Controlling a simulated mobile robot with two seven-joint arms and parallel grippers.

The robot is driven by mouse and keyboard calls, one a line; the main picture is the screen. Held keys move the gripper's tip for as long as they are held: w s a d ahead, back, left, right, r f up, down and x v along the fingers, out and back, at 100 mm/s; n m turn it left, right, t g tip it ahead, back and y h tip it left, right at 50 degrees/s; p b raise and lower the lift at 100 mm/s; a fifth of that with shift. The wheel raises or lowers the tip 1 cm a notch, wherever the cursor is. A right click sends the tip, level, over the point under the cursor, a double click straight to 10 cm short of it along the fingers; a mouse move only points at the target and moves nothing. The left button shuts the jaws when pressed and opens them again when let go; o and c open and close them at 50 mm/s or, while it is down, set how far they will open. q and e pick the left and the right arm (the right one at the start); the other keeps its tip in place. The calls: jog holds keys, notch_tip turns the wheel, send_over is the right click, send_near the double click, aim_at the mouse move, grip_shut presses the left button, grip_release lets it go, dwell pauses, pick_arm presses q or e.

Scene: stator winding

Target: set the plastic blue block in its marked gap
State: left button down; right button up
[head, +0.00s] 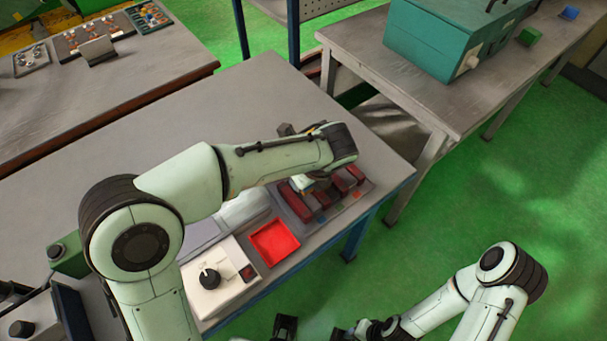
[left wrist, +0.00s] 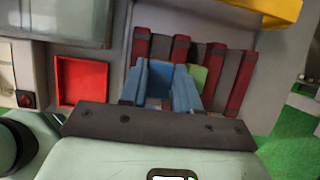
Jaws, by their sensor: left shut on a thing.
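My left gripper (left wrist: 163,95) reaches down over the slotted fixture (head: 368,187) and is shut. A blue piece (left wrist: 160,78) shows between its bluish fingers, taken to be the plastic blue block, mostly hidden by them. In the left wrist view it is at the near part of the fixture, among the dark red bars (left wrist: 242,82); I cannot tell whether it touches the bottom. The fixture has a blue mark (head: 320,218) and a red mark (head: 357,194) at its front edge. A green patch (left wrist: 199,75) lies beside the right finger. My right gripper (head: 285,327) hangs at the bottom edge, small and dark.
A red tray (head: 274,243) and a white box with a black knob (head: 210,279) stand left of the fixture. A teal case (head: 440,38), a green block (head: 530,36) and another blue block (head: 569,12) are on the far right table. The worktable's back part is clear.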

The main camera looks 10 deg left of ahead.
pick_arm(q)
jog(key=shift+f, duration=0.15)
jog(key=shift+f, duration=0.35)
jog(key=shift+f, duration=0.45)
dwell(0.5)
jog(key=shift+f, duration=0.4)
dwell(0.3)
dwell(0.6)
jog(key=shift+c, duration=2.4)
grip_release()
jog(key=shift+r, duration=0.1)
